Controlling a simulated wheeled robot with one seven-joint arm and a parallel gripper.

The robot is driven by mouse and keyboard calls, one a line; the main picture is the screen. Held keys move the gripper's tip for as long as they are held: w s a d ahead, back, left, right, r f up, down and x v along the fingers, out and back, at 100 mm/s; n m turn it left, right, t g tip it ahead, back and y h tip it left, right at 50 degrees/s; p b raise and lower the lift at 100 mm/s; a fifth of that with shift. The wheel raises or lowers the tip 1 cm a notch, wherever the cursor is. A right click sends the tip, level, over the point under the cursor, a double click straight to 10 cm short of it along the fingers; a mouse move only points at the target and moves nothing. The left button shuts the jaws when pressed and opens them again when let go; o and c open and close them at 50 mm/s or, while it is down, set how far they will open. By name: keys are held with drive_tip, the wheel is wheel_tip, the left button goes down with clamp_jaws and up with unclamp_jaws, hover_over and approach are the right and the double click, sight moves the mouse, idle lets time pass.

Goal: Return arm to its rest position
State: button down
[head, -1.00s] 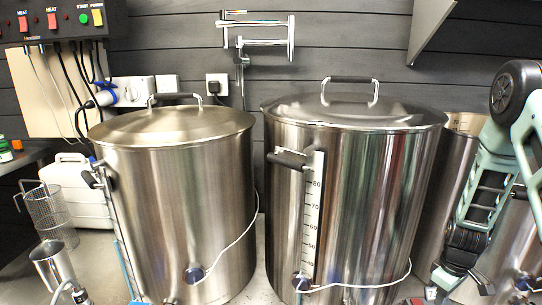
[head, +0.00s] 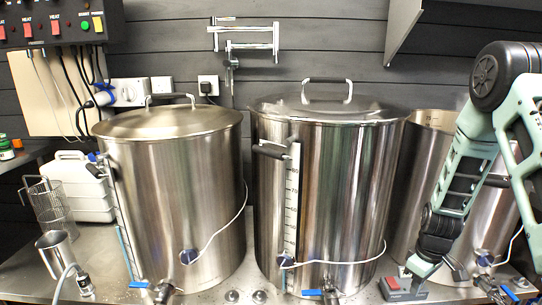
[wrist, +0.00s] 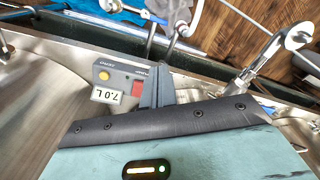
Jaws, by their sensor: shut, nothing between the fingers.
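My arm reaches down from the right edge of the head view, in front of the right-hand vessel. My gripper (head: 418,268) is at its lower end, above the steel worktop and close to a small box with a red button (head: 393,283). In the wrist view my dark grey fingers (wrist: 154,88) are together with nothing between them. Beside them, the box (wrist: 128,80) shows a red button, a yellow button and a label reading 7.0 L. I cannot tell whether the fingers touch the box.
Two large lidded steel kettles (head: 175,200) (head: 345,190) and an open vessel (head: 418,150) stand on the worktop (head: 215,290). Taps, blue handles and white cables stick out at the front. A jug (head: 58,255), a wire basket (head: 48,205) and a white canister (head: 85,185) stand left.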

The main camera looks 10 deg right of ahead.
drive_tip(key=s+a+r+n+y+p, duration=0.1)
drive_tip(key=a+r+p, duration=0.1)
drive_tip(key=a+r, duration=0.85)
drive_tip(key=a+r+n+p, duration=0.1)
drive_tip(key=a+r+p, duration=0.2)
drive_tip(key=a+r, duration=0.7)
drive_tip(key=s+a+r+n+p, duration=0.1)
drive_tip(key=s+a+r+p, duration=0.1)
drive_tip(key=s+a+r, duration=0.3)
drive_tip(key=s+a+r+n+p, duration=0.1)
drive_tip(key=s+a+r, duration=0.4)
drive_tip(key=s+a, duration=0.5)
drive_tip(key=s+p, duration=0.1)
drive_tip(key=s, duration=0.2)
drive_tip(key=shift+a+h, duration=0.25)
drive_tip(key=shift+h, duration=0.15)
